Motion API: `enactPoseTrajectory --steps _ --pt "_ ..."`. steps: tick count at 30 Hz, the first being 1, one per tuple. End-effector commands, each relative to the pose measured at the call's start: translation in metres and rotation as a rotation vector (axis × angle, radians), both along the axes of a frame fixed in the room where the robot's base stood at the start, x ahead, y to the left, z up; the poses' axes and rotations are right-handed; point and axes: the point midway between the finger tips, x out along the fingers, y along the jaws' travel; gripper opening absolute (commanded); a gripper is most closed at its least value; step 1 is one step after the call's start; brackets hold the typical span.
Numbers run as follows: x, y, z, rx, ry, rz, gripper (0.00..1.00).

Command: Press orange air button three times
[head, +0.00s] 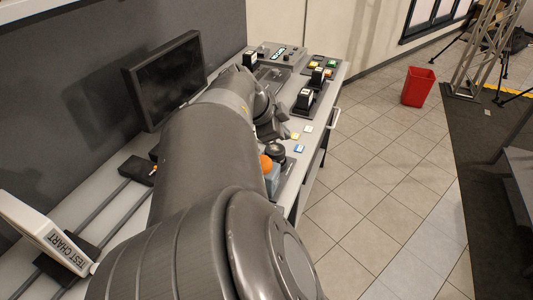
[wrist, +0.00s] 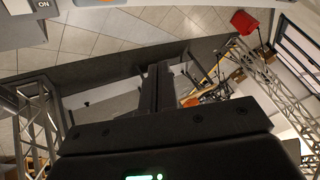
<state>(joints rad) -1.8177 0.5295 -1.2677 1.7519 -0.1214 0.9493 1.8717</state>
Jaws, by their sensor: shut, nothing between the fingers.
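In the head view an orange dome (head: 265,163) shows beside a blue-grey block near the front edge of the bench, partly covered by my arm. A smaller orange button (head: 328,73) sits on a dark panel farther back. I cannot tell for sure which is the air button. In the wrist view a sliver of orange (wrist: 108,1) is cut off at the top edge. My gripper (wrist: 157,68) shows in the wrist view with its two dark fingers together and nothing between them. In the head view its fingertips are not clear behind my arm.
The bench (head: 312,143) carries a black monitor (head: 166,78), several switch panels, a dark round knob (head: 275,149) and a white TEST CHART sign (head: 48,236). An ON label (wrist: 42,4) shows in the wrist view. A red bin (head: 418,87) stands on the open tiled floor.

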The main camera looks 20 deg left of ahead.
Motion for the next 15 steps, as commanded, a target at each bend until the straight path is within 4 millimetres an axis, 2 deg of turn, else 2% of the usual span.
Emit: enactPoseTrajectory --steps 1,6,10,15 --pt "-0.006 0.014 0.006 -0.001 -0.039 0.0 0.0" --pt "-0.02 0.044 0.024 0.016 -0.134 -0.015 0.0" --pt "-0.027 0.054 0.03 0.027 -0.17 -0.019 0.0" --pt "-0.028 0.057 0.032 0.03 -0.18 -0.022 0.0"
